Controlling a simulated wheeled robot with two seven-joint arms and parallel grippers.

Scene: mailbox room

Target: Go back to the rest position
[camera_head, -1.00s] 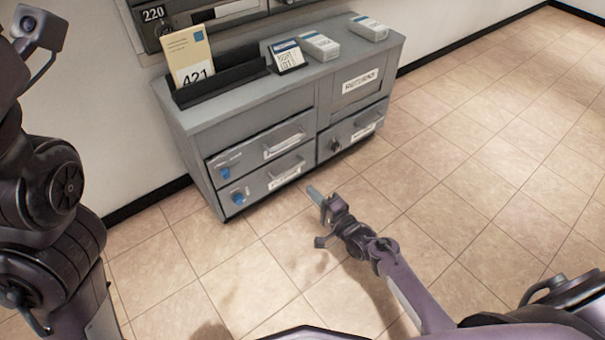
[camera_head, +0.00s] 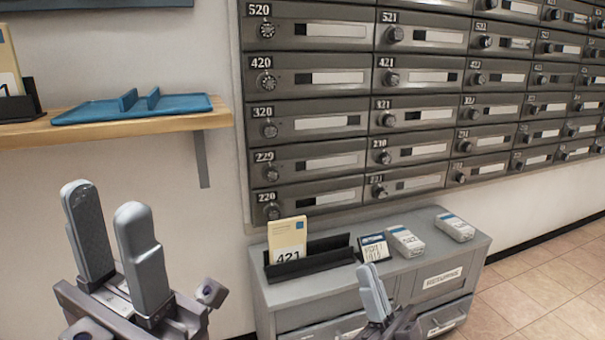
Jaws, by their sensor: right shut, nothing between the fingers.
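My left gripper (camera_head: 112,245) is large at the lower left, raised in front of the white wall. Its two grey fingers point up and stand apart, with nothing between them. My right gripper (camera_head: 374,293) is at the bottom, in front of the grey cabinet (camera_head: 280,298). Its fingers are together and hold nothing. Most of both arms is out of view.
A wall of numbered mailboxes (camera_head: 320,125) fills the upper right. A wooden shelf (camera_head: 205,121) with a blue tray (camera_head: 135,108) is at the left. On the cabinet are a black holder (camera_head: 310,262) with a 421 envelope (camera_head: 287,240), a small card (camera_head: 374,247) and two white boxes (camera_head: 405,241) (camera_head: 455,227).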

